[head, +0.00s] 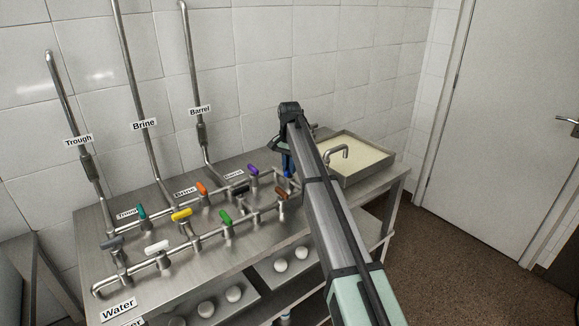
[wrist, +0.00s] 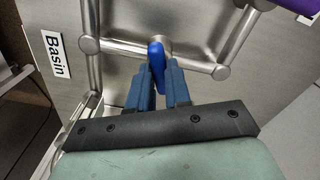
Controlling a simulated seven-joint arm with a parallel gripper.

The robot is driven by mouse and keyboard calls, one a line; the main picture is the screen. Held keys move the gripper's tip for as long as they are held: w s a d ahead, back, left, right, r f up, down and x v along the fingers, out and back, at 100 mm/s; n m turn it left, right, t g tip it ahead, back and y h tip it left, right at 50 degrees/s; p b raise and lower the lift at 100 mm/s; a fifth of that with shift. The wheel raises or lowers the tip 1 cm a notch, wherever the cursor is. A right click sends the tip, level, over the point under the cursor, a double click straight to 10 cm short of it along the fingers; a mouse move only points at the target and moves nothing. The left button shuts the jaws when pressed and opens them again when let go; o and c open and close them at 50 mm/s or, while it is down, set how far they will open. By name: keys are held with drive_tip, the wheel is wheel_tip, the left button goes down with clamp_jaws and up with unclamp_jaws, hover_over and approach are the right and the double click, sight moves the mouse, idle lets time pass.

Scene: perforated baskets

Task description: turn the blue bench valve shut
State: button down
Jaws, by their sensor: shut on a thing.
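The blue bench valve (wrist: 157,56) sits on a steel pipe run beside the Basin label in the wrist view. Its lever points toward my gripper and appears to lie across the pipe. My gripper (wrist: 159,78) has its two blue fingers on either side of the lever, shut on it. In the head view my gripper (head: 287,163) reaches down at the right end of the bench pipework, near the basin. There the arm and fingers hide most of the blue valve.
Close by are a purple valve (head: 253,170) and a brown valve (head: 282,193). Green, yellow, orange, white, teal and grey levers stand farther left on the steel bench (head: 262,240). A filled basin (head: 360,157) with a curved spout (head: 338,150) lies to the right.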

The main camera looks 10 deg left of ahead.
drive_tip(key=m, duration=0.4)
drive_tip(key=shift+m, duration=0.3)
idle(0.3)
drive_tip(key=c, duration=1.1)
unclamp_jaws()
drive_tip(key=shift+o, duration=0.2)
wheel_tip(320, 180, up, 14)
drive_tip(key=shift+f, duration=0.1)
